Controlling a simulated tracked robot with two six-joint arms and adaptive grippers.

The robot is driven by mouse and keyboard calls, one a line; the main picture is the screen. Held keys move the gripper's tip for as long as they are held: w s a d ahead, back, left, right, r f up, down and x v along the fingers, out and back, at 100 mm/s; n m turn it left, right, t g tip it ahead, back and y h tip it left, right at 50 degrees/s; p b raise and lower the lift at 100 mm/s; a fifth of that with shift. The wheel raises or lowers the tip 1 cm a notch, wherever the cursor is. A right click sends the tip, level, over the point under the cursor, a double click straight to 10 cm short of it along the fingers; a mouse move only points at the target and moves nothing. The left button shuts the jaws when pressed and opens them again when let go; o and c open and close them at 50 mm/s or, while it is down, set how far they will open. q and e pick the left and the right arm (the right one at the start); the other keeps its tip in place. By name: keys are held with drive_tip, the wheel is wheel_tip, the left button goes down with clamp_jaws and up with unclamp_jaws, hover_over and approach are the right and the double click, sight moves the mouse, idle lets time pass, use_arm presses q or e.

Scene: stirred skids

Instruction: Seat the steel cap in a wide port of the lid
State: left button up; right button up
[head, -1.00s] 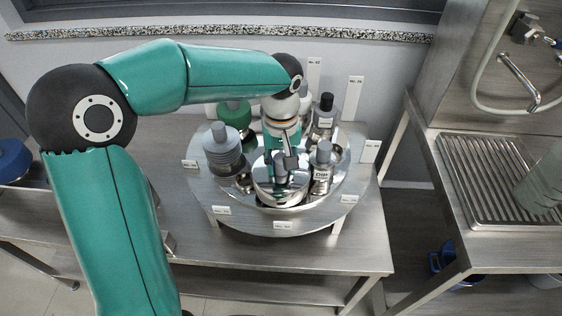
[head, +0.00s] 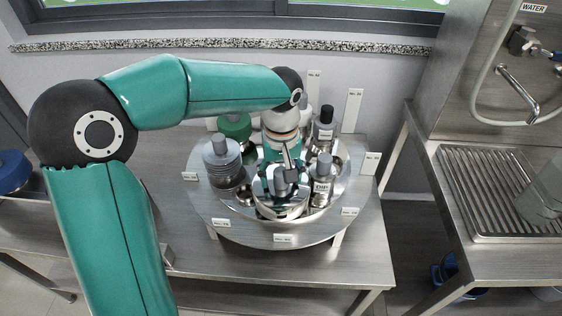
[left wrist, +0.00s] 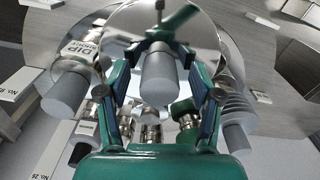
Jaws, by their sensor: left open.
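My left gripper (head: 281,183) is open, pointing down over the middle of the round steel lid (head: 215,217). In the left wrist view, its two fingers (left wrist: 158,62) stand on either side of a grey cylindrical knob (left wrist: 159,76), with gaps visible. A shiny round steel piece (head: 280,211) lies under the gripper; it looks mirror-like in the left wrist view. I cannot tell whether it is the steel cap or part of the lid. The fingers hide much of the knob in the head view. My right gripper is not in view.
Several vessels crowd around the gripper: a grey ribbed one (head: 223,166), a green one (head: 235,127), a black-topped bottle (head: 324,125) and a labelled grey-topped bottle (head: 322,185). Upright label cards ring the lid. A ridged drainboard (head: 490,190) is at right.

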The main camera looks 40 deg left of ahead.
use_arm(q)
wheel_tip(320, 180, up, 12)
drive_tip(key=shift+f, duration=0.15)
idle(1.0)
